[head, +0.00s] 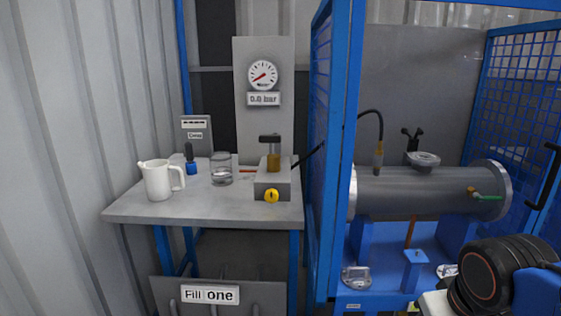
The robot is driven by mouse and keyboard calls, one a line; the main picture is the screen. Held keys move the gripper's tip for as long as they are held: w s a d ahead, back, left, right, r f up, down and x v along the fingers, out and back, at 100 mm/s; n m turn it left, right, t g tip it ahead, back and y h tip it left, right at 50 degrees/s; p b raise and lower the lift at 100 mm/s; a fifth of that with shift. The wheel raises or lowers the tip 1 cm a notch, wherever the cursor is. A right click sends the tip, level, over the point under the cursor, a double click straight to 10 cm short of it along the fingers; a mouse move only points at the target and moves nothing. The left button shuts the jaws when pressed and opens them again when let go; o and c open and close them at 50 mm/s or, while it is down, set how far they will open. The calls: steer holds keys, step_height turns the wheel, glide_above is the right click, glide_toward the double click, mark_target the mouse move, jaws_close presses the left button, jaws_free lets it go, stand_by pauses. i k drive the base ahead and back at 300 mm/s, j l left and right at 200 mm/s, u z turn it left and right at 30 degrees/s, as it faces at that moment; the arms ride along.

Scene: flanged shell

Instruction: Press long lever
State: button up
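A pump-like grey block (272,184) stands at the right end of the grey table, with a brass post (273,162) and a yellow round knob (271,196) on its front. A black handle (269,139) tops the post; it seems to point toward me, so its length is hard to tell. I cannot tell for sure that it is the long lever. A black hose (308,155) slants up right from the block. My dark arm link shows at the lower right, apart from the table; my gripper's fingers are not visible.
A white jug (158,180), a glass beaker (221,170) and a blue-based bottle (191,162) stand on the table (217,207). The gauge (263,74) reads 0.0 bar. A blue cage post (340,160) separates the table from the grey flanged shell (425,192).

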mark_target(275, 138)
steer(key=l+u, duration=0.45)
steer(key=l, duration=0.15)
steer(key=l+u, duration=0.5)
steer(key=k+l, duration=0.05)
